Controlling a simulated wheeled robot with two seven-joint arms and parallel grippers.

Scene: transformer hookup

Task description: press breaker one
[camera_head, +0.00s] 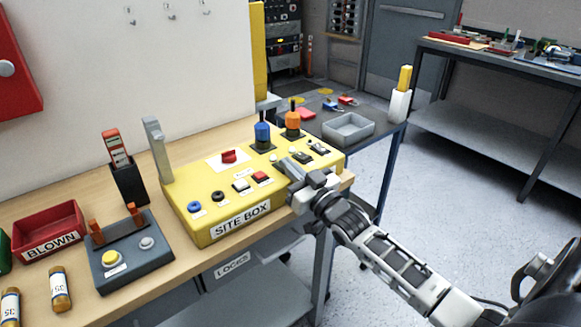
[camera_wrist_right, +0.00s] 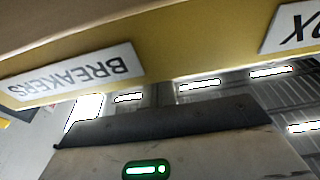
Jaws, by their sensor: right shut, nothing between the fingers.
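The yellow site box (camera_head: 190,218) stands on the wooden bench. Near its right end, small dark switches with pale parts, likely the breakers (camera_head: 318,147), sit on the top face; I cannot tell which is breaker one. My right gripper (camera_head: 285,169) is shut and empty. It is over the box's front edge, just right of the red rocker switch (camera_head: 261,177) and near the breaker switches; contact cannot be told. In the right wrist view, the BREAKERS label (camera_wrist_right: 75,73) shows upside down on the box's yellow face. My left gripper is not in view.
Blue (camera_head: 262,135) and orange (camera_head: 293,121) upright handles rise behind the switches. A grey lever (camera_head: 155,140) stands at the box's left end. A dark fuse tester-like unit (camera_head: 133,270) and a red BLOWN bin (camera_head: 48,232) are further left. A grey tray (camera_head: 349,130) lies on the cart behind.

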